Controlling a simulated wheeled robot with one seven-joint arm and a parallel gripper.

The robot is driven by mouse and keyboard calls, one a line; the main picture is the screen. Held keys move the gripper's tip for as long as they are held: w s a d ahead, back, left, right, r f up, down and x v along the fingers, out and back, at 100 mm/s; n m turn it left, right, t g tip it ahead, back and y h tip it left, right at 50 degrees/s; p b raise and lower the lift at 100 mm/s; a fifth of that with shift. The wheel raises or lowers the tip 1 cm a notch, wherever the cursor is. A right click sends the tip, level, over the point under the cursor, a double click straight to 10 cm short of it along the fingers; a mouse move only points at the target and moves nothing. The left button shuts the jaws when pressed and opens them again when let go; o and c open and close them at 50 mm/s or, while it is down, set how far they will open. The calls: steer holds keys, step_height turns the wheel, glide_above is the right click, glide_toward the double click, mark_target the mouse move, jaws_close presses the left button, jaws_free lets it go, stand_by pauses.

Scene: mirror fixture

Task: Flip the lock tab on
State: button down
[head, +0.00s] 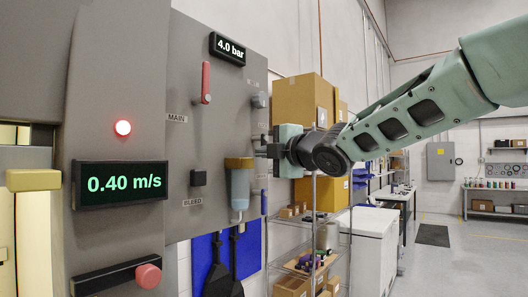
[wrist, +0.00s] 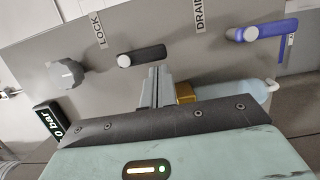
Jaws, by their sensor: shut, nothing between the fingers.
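The lock tab (wrist: 142,56) is a short black lever on the grey panel, beside the LOCK label (wrist: 100,30) in the wrist view. It has a white spot at its left end and points right. In the head view its area is small and partly behind my gripper. My gripper (wrist: 157,80) is shut and empty, its fingertips just below the right half of the tab in the wrist view. I cannot tell if they touch it. In the head view my gripper (head: 270,149) is at the panel's right edge.
A grey knob (wrist: 65,73) and a blue lever (wrist: 262,30) flank the tab. A bottle with a yellow cap (head: 239,185), a red lever (head: 206,82) and a black button (head: 198,178) are also on the panel. Shelves with boxes (head: 298,100) stand behind my gripper.

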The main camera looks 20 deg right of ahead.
steer(key=shift+f, duration=0.1)
steer(key=shift+d+n+b, duration=0.15)
steer(key=shift+n+b, duration=0.15)
steer(key=shift+b, duration=0.45)
